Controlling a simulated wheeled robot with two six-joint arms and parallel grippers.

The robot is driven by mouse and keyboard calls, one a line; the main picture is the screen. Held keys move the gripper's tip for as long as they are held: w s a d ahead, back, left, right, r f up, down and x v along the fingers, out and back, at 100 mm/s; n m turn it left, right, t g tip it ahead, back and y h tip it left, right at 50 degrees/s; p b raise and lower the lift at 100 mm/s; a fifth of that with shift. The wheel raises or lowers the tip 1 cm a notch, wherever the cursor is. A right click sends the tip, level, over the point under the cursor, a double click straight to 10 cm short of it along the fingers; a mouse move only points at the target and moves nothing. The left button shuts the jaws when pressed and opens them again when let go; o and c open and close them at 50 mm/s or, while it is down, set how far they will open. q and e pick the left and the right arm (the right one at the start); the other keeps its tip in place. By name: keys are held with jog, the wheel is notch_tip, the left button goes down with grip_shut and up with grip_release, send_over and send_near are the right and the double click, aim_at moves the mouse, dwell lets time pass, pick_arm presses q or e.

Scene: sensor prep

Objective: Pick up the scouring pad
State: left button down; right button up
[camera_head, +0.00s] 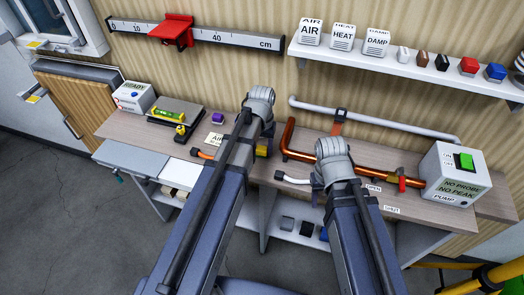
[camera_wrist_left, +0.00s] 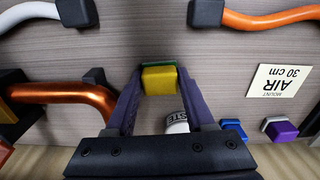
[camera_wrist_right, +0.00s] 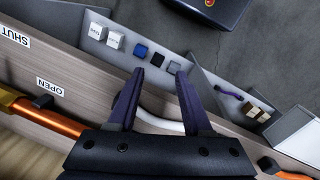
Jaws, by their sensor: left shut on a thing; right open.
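The scouring pad (camera_wrist_left: 160,80), yellow with a green layer, is between the fingertips of my left gripper (camera_wrist_left: 160,72) in the left wrist view. The gripper is shut on it, with the wooden worktop close behind. In the head view, the pad's yellow side (camera_head: 262,151) shows just right of my left arm, which hides the fingers. My right gripper (camera_wrist_right: 157,72) is open and empty above the worktop's front edge, apart from the pad.
A copper pipe (camera_head: 300,155) and a pump box (camera_head: 455,175) stand to the right. A white round object (camera_wrist_left: 178,123) is partly hidden by my left gripper. A purple block (camera_wrist_left: 283,130) and an AIR card (camera_wrist_left: 283,88) are near it. Small blocks sit on a lower shelf (camera_wrist_right: 188,78).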

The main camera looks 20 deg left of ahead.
aim_at(262, 148)
pick_arm(q)
jog(key=shift+r, duration=0.1)
pick_arm(e)
jog(key=shift+r, duration=0.1)
pick_arm(q)
notch_tip(262, 148, up, 10)
jog(key=p, duration=1)
pick_arm(e)
notch_tip(262, 148, up, 10)
